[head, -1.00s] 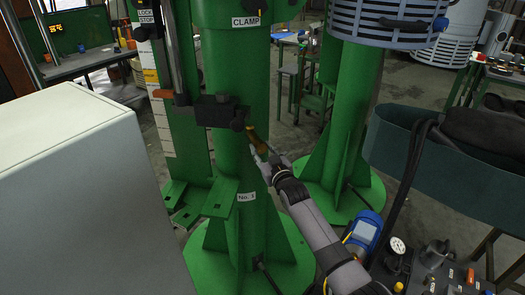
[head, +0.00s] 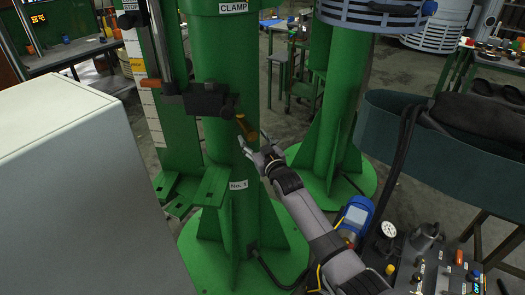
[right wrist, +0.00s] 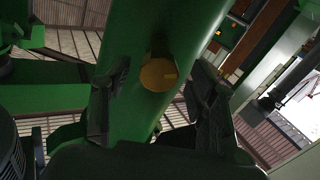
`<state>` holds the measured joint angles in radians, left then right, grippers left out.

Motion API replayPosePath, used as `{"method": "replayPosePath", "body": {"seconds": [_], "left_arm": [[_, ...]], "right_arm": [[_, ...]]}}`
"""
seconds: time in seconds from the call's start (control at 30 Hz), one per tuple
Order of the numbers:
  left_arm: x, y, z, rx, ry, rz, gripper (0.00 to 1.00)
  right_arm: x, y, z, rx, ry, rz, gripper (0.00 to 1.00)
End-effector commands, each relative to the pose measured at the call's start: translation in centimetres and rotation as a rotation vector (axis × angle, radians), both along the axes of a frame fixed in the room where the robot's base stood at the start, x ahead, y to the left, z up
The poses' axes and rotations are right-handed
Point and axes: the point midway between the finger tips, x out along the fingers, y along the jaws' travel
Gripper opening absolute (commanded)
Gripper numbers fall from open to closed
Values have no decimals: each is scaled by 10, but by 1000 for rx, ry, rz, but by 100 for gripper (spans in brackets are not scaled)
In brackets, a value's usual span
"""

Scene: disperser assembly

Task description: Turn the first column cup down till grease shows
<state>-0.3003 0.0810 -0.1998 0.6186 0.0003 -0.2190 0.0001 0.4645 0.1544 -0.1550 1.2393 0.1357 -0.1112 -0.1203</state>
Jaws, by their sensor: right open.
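The first column (head: 225,140) is a tall green post labelled No. 1. Its cup (head: 244,127) is a small brass piece sticking out from the side of the column, tilted in the head view. In the right wrist view the cup (right wrist: 158,75) shows end-on as a round brass face. My right gripper (head: 252,141) is open just below and right of the cup. In the right wrist view its two dark fingers stand apart on either side of the cup, and nothing is held. No grease can be made out. My left gripper is not in view.
A dark clamp arm (head: 195,100) sits just left of the cup. A pale box (head: 80,190) fills the left foreground. A second green column (head: 335,110) stands behind. A panel with a gauge (head: 388,231) is at lower right, and a teal tray (head: 400,145) is at right.

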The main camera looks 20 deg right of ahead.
Motion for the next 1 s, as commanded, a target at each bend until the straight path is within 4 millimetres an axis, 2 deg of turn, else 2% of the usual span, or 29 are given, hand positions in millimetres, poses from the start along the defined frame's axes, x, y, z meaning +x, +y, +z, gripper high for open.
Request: {"method": "replayPosePath", "body": {"seconds": [0.5, 0.7, 1.0], "left_arm": [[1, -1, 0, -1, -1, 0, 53], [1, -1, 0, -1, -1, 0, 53], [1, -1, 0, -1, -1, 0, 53]], "right_arm": [[-94, -9, -1, 0, 3, -1, 53], [-108, -10, 0, 0, 1, 0, 53], [-109, -10, 0, 0, 1, 0, 53]]}}
